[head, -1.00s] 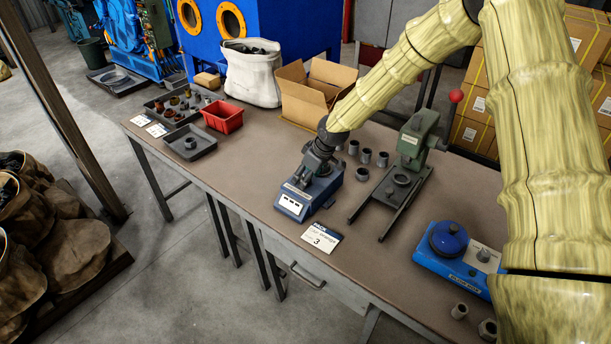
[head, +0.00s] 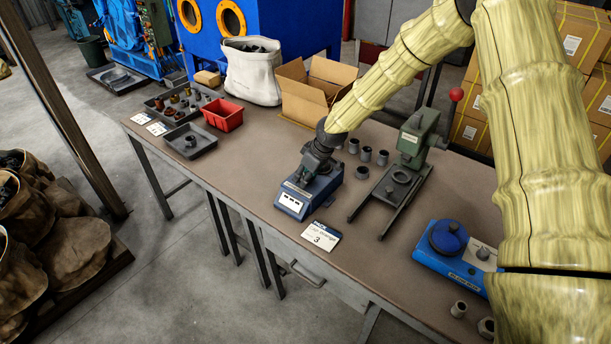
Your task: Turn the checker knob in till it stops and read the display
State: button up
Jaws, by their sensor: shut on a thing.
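The checker (head: 303,203) is a small blue box with a white display on its front, standing near the front middle of the bench. The digits on the display are too small to read. My gripper (head: 306,176) reaches down onto the top of the checker and is shut there. The knob is hidden by my gripper, so I cannot see its turn.
A green press (head: 416,140) with a red ball handle stands right of the checker, with several grey cylinders behind. A blue device (head: 455,250) with a round top sits at right. A red bin (head: 222,115), grey tray (head: 187,152) and open carton (head: 308,88) stand left and behind.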

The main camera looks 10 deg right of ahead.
jog(key=shift+m, duration=0.3)
jog(key=m+t+h+b, duration=0.1)
jog(key=m+b, duration=0.1)
jog(key=m, duration=0.1)
jog(key=shift+a, duration=0.1)
jog(key=shift+m+h+b, duration=0.55)
jog(key=shift+m+h, duration=0.45)
jog(key=shift+m, duration=1.3)
jog(key=o, duration=1)
jog(key=shift+s, duration=0.1)
jog(key=shift+a+r, duration=0.1)
jog(key=v, duration=1.1)
jog(key=shift+s+r, duration=0.25)
jog(key=shift+r, duration=0.1)
